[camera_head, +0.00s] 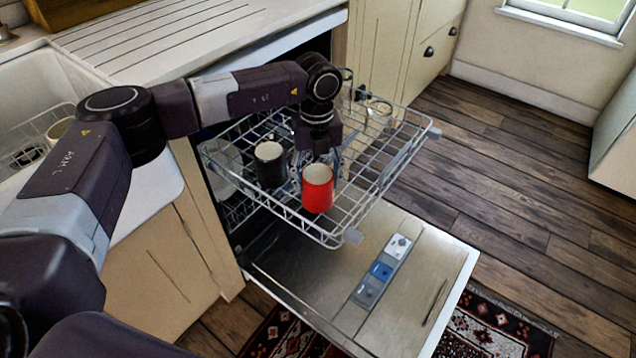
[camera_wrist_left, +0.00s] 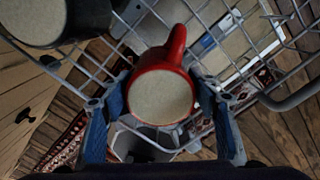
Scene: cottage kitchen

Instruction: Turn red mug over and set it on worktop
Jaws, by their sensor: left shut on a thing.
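The red mug (camera_head: 318,195) is at the front of the dishwasher's upper rack (camera_head: 327,238), with a round cream face turned up. I cannot tell whether that face is its base or its open mouth. My left gripper (camera_head: 318,165) reaches down over the rack and is shut on the red mug. In the left wrist view the mug (camera_wrist_left: 162,97) sits between the blue-padded fingers (camera_wrist_left: 165,88), its handle toward the top of the picture. Whether the mug still touches the rack is unclear. The pale worktop (camera_head: 225,30) lies behind my arm. My right gripper is out of view.
A black mug (camera_head: 269,165) stands in the rack just left of the red one. Clear glasses (camera_head: 378,113) are at the rack's far right. The dishwasher door (camera_head: 420,255) is lowered below. A sink (camera_head: 35,90) lies left. The ribbed part of the worktop is mostly clear.

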